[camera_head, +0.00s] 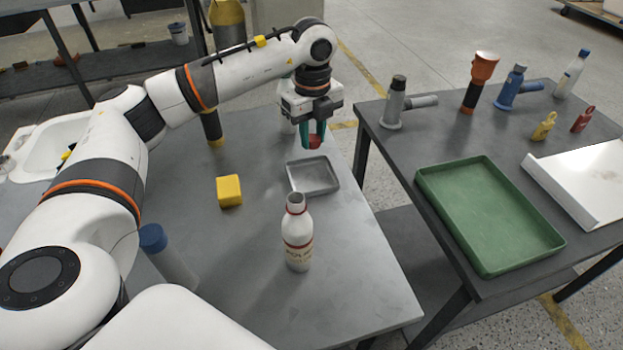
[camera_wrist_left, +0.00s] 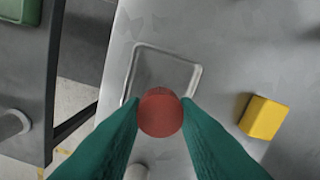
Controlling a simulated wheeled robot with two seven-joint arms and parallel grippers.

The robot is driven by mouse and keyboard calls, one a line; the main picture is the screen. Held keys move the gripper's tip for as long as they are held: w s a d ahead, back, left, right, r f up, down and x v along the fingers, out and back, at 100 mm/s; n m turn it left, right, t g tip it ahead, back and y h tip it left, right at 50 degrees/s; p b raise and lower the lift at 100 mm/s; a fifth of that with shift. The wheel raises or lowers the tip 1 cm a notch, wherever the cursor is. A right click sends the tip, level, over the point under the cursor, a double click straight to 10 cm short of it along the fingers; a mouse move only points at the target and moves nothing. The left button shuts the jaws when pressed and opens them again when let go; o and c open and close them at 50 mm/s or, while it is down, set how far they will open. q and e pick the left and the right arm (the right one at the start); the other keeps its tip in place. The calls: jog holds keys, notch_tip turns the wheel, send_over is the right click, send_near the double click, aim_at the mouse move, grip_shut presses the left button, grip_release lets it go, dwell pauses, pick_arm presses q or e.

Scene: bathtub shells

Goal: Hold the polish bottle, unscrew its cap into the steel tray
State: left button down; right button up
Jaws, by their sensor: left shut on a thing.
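The white polish bottle (camera_head: 297,233) with printed lettering stands upright on the grey table, its neck open and without a cap. My left gripper (camera_head: 313,143) is shut on the red cap (camera_wrist_left: 161,112), which also shows between the green fingers in the head view (camera_head: 314,141). The left gripper is in the air just behind the steel tray (camera_head: 334,184). In the left wrist view the tray (camera_wrist_left: 197,77) lies below the cap and looks empty where visible. My right gripper is not in view.
A yellow block (camera_head: 229,190) lies left of the tray. A blue-capped grey bottle (camera_head: 168,255) is at the left, close to my arm.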

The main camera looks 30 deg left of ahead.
aim_at(311, 178)
pick_arm(q)
jog(key=shift+a+f+n, duration=0.15)
jog(key=shift+n, duration=0.25)
notch_tip(311, 178, down, 10)
jog(key=shift+r, duration=0.1)
jog(key=c, duration=1.1)
grip_release()
notch_tip(311, 178, up, 12)
jog(key=shift+r, duration=0.15)
